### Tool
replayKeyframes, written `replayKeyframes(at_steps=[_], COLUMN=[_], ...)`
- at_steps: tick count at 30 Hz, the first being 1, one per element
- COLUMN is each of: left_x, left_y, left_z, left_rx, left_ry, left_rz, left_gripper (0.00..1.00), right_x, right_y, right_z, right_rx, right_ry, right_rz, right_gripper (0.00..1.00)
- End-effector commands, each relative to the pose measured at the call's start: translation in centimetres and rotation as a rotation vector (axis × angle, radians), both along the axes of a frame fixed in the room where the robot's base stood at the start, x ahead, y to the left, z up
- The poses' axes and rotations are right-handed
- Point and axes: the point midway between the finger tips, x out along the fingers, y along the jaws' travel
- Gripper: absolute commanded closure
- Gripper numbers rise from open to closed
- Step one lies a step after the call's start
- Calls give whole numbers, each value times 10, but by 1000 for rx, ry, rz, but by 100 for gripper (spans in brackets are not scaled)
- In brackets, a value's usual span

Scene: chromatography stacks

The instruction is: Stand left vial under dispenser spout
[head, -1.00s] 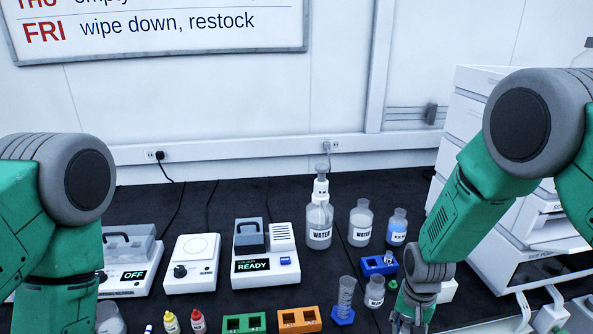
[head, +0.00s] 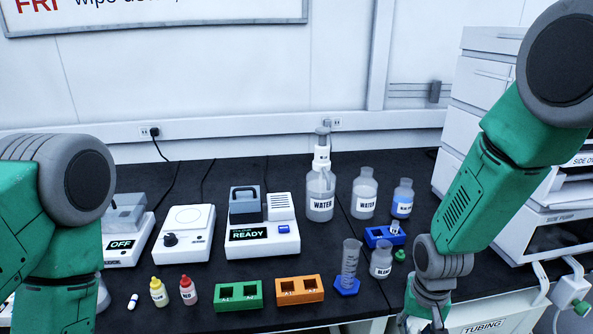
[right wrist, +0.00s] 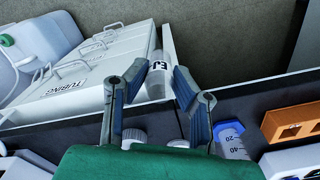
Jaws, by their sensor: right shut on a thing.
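My right gripper (right wrist: 158,84) is shut on a small clear vial (right wrist: 156,88) with a dark-lettered label, seen between its fingers in the right wrist view. In the head view the right gripper (head: 425,318) is at the bottom edge, right of the graduated cylinder, and the vial in it is hidden. The pump-topped WATER bottle (head: 320,207), which looks like the dispenser, stands upright at the back centre; its spout direction is hard to tell. My left gripper is out of view; only its arm shows at the left.
A blue rack (head: 377,236), a small labelled bottle (head: 381,260) and the graduated cylinder (head: 350,262) stand in front of the WATER bottle. Green (head: 239,295) and orange (head: 299,290) racks lie farther left. The white TUBING bin (head: 490,326) is at the front right edge.

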Motion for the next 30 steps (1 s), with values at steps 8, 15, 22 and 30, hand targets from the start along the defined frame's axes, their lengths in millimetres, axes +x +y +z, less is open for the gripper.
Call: replayKeyframes(at_steps=[8,15,22,30], left_x=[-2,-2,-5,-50], left_y=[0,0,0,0], left_z=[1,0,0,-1], left_rx=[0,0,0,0], left_ry=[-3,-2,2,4], left_rz=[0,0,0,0], left_gripper=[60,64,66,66], right_x=[-63,-78,-81,-127], right_y=[6,8,7,7], right_z=[64,75,73,73], right_rx=[-1,-1,0,0], right_ry=[-3,-1,2,3], right_rz=[275,346,343,342], right_gripper=[95,95,95,95])
